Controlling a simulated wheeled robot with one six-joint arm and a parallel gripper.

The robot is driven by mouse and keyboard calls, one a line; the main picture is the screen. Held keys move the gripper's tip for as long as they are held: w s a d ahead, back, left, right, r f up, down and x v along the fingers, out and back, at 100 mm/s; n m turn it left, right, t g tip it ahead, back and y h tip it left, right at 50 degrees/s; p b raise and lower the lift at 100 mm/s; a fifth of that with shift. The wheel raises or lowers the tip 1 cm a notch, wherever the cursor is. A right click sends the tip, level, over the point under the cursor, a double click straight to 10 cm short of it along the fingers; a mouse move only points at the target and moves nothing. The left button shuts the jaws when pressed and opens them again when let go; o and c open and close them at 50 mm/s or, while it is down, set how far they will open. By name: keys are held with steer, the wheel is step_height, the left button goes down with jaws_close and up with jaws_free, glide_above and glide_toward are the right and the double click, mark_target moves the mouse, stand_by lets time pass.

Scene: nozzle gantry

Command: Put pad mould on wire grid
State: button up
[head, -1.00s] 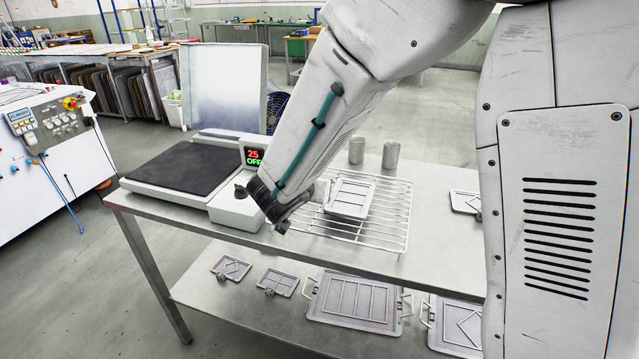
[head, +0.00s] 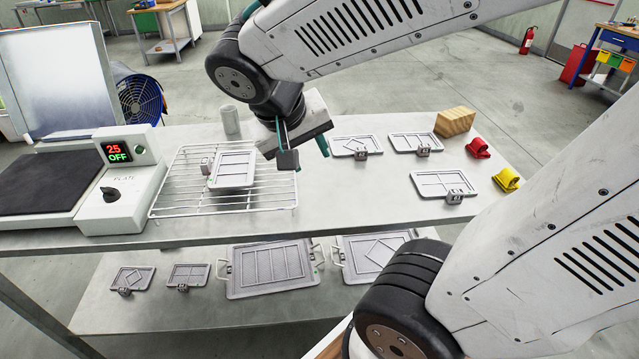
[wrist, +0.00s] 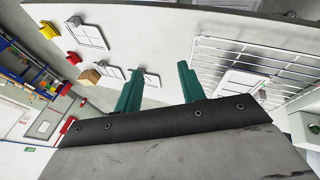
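My gripper (head: 304,150) hangs past the right edge of the wire grid (head: 171,209). In the wrist view my gripper (wrist: 160,70) has its two teal fingers wide apart with nothing between them. One grey panelled mould (head: 233,170) lies on the grid, its small handle block at the left. Three similar moulds lie on the bench right of the grid: a near-left one (head: 352,146), a far one (head: 417,142) and a near-right one (head: 443,184). I cannot tell which is the pad mould. The grid (wrist: 227,48) also shows in the wrist view.
A press with a display (head: 118,152) stands left of the grid, a grey can (head: 230,120) behind it. A wooden block (head: 455,121), a red clip (head: 478,148) and a yellow clip (head: 507,180) lie at the right. The lower shelf (head: 190,318) holds several moulds.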

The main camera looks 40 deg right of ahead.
steer(key=s+a+r+n+y, duration=0.1)
steer(key=s+a+n+y, duration=0.3)
steer(key=s, duration=0.5)
steer(key=shift+a+n+y, duration=0.3)
steer(key=shift+a+y, duration=0.35)
steer(key=shift+y, duration=0.05)
steer(key=shift+a+r, duration=0.1)
